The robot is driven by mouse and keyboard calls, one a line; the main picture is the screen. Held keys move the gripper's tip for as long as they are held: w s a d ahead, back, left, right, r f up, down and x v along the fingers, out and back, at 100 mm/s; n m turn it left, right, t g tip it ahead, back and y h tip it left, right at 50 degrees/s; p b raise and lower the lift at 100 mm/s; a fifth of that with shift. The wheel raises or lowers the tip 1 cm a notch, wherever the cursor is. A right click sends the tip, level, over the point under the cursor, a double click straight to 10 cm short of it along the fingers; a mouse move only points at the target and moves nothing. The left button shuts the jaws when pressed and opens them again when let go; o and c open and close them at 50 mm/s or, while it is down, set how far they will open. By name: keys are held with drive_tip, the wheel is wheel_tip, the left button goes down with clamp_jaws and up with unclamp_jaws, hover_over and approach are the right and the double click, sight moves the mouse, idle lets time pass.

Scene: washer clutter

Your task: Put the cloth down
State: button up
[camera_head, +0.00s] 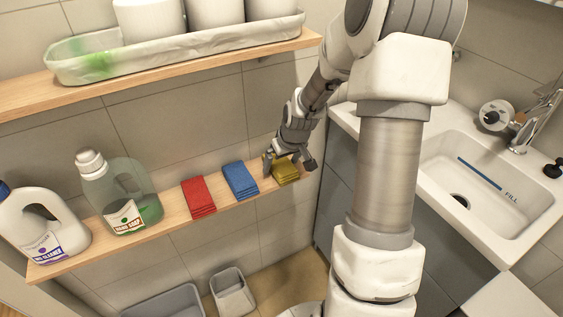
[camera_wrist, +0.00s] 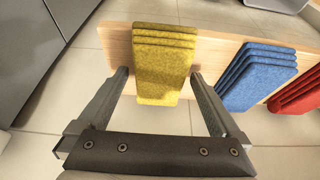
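A folded yellow cloth (camera_head: 286,172) rests at the right end of the lower wooden shelf (camera_head: 165,226). In the wrist view the yellow cloth (camera_wrist: 162,75) lies on the shelf board and sticks out past its near edge. My gripper (camera_head: 288,163) is at this cloth, with one finger on each side. In the wrist view my gripper (camera_wrist: 159,76) has its fingers spread, with a small gap at the left finger; the right fingertip is very close to the cloth, and contact there is unclear.
A blue cloth (camera_head: 240,180), a red cloth (camera_head: 198,197), a green soap bottle (camera_head: 125,195) and a white cleaner bottle (camera_head: 40,225) stand left on the shelf. An upper shelf (camera_head: 150,75) holds a lined basket. A sink (camera_head: 480,190) is at right.

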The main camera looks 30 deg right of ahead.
drive_tip(key=p+v, duration=0.4)
drive_tip(key=v, duration=0.8)
drive_tip(key=shift+r, duration=0.25)
